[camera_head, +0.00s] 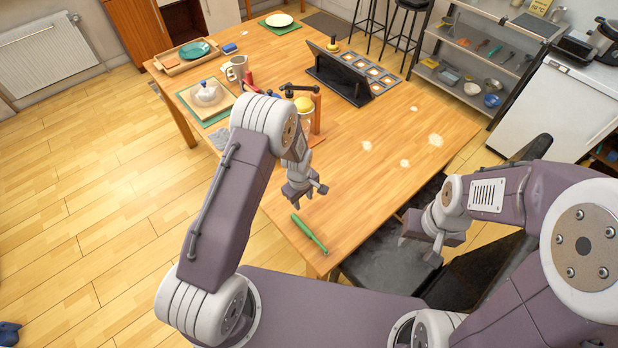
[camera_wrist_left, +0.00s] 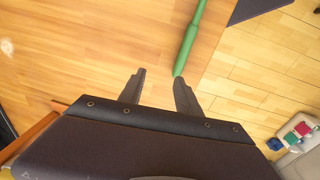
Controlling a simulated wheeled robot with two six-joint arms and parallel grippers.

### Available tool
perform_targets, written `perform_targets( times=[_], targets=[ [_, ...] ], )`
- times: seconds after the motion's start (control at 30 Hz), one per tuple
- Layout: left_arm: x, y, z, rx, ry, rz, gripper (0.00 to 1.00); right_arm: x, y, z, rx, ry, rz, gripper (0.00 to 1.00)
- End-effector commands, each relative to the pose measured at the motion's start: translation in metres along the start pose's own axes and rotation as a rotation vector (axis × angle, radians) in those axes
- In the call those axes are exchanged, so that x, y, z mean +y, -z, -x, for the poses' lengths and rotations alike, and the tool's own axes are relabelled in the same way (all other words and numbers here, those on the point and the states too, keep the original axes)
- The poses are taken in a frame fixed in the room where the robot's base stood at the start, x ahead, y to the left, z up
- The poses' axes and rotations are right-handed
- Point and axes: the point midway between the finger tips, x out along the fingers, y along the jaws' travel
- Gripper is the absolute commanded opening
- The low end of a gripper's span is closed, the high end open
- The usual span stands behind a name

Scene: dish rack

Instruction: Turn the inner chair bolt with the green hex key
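A green hex key (camera_head: 309,233) lies along the near edge of the wooden table. In the left wrist view the green hex key (camera_wrist_left: 190,38) runs up from beside the right fingertip. My left gripper (camera_head: 308,195) is above the table, a little beyond the key in the head view. Its two fingers (camera_wrist_left: 159,77) are apart with nothing between them. My right gripper (camera_head: 420,250) hangs over a dark seat, likely the chair (camera_head: 382,268), at the table's near right; its fingers look spread and empty. I cannot make out the inner bolt.
A shelf rack (camera_head: 488,52) stands beyond, at the right.

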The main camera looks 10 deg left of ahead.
Motion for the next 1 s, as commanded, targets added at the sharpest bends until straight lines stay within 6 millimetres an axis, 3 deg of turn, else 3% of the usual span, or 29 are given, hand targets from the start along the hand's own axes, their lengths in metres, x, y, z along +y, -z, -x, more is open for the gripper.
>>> perform_targets(
  times=[0.03, 0.17, 0.43, 0.67, 1.0],
  targets=[
    [-0.009, -0.009, -0.001, -0.018, 0.033, -0.010, 0.40, 0.000, 0.001, 0.015, -0.001, 0.000, 0.000, 0.36],
    [-0.031, -0.026, -0.013, -0.051, 0.096, -0.026, 0.40, -0.001, 0.002, 0.026, -0.001, 0.000, 0.000, 0.36],
    [-0.032, -0.029, -0.018, -0.053, 0.099, -0.032, 0.40, 0.000, 0.002, 0.023, -0.001, 0.000, 0.000, 0.36],
    [-0.034, -0.030, -0.036, -0.053, 0.099, -0.032, 0.40, 0.000, 0.001, 0.008, -0.001, 0.000, 0.000, 0.36],
    [-0.039, -0.032, -0.085, -0.053, 0.099, -0.032, 0.40, 0.001, -0.004, -0.032, -0.001, 0.000, 0.000, 0.36]
  ],
)
